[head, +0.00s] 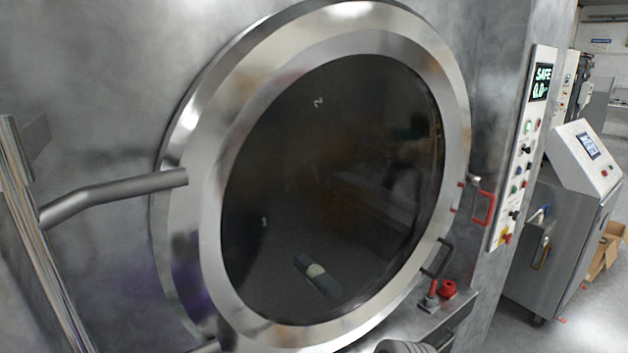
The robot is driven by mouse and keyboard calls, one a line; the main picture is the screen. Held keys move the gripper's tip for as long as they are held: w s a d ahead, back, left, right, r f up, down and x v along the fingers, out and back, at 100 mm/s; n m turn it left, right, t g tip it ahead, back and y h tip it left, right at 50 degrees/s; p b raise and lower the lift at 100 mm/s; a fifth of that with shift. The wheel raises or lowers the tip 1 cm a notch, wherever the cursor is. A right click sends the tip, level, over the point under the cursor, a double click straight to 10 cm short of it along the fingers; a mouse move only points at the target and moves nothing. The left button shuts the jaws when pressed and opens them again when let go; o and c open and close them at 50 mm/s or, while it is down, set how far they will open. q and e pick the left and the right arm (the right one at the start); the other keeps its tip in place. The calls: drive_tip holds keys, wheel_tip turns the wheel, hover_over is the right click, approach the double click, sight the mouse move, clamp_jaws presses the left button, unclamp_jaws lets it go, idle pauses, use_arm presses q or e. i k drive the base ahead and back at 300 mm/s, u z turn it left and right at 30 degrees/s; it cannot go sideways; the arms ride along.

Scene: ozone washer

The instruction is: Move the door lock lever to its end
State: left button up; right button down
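The round washer door (190,240) fills the middle of the head view, with a wide metal rim and dark glass. It looks closed. A red lever-like handle (485,208) sticks out at the right edge of the door. A black bar handle (441,258) sits below it on the rim. I cannot tell for sure which of these is the door lock lever.
A hinge arm (110,196) joins the door at left. A control panel (521,150) with a display reading SAFE is at right. A grey console (560,225) and a cardboard box (603,250) stand farther right. A grey ribbed part (405,346) shows at the bottom edge.

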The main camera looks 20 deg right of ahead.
sight(478, 182)
drive_tip(key=k, duration=0.5)
drive_tip(key=z, duration=2.7)
drive_tip(key=k, duration=0.8)
drive_tip(key=u, duration=1)
drive_tip(key=i, duration=1)
drive_tip(key=k, duration=0.6)
drive_tip(key=z, duration=0.95)
drive_tip(key=i, duration=1.45)
drive_tip(key=z, duration=0.35)
